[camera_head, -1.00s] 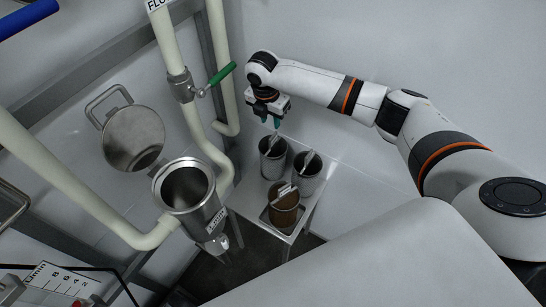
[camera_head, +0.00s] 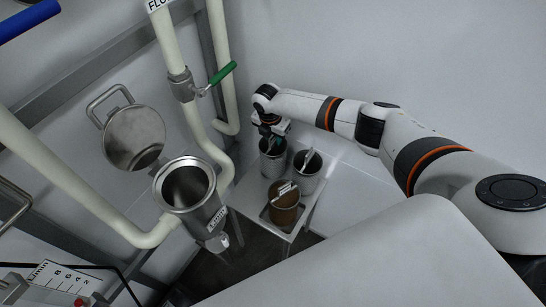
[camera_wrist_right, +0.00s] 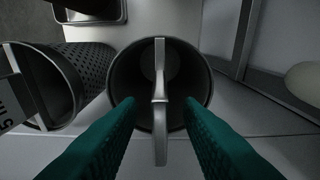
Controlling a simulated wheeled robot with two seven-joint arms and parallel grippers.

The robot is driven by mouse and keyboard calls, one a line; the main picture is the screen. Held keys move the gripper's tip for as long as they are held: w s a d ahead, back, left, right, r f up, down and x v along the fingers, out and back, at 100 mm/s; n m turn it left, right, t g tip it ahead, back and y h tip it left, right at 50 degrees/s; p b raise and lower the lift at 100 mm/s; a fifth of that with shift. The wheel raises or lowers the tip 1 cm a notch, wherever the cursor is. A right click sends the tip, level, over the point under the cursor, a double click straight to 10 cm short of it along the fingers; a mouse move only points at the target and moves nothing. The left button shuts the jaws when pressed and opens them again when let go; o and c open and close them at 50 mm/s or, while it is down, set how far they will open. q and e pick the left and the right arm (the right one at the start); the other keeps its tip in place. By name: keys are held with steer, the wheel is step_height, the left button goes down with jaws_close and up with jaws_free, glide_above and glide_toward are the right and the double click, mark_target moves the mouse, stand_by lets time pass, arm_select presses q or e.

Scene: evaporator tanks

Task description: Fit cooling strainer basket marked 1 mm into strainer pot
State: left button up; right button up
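The strainer pot (camera_head: 213,222) stands open at centre left in the head view, its round lid (camera_head: 134,138) swung up behind it. Three baskets stand on a small stand right of the pot: a grey one at the back (camera_head: 268,163), a grey one at right (camera_head: 307,182), a brown one in front (camera_head: 284,213). My right gripper (camera_head: 274,141) is at the top of the back basket. In the wrist view its green fingers (camera_wrist_right: 160,108) are open, either side of the bar handle (camera_wrist_right: 160,125) of this basket (camera_wrist_right: 119,75). I read no 1 mm mark. My left gripper is not in view.
Pale pipes (camera_head: 203,125) with a green-handled valve (camera_head: 222,74) run behind the pot. A wall is behind the stand (camera_head: 244,200).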

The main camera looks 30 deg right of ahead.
jaws_close()
stand_by(1.4)
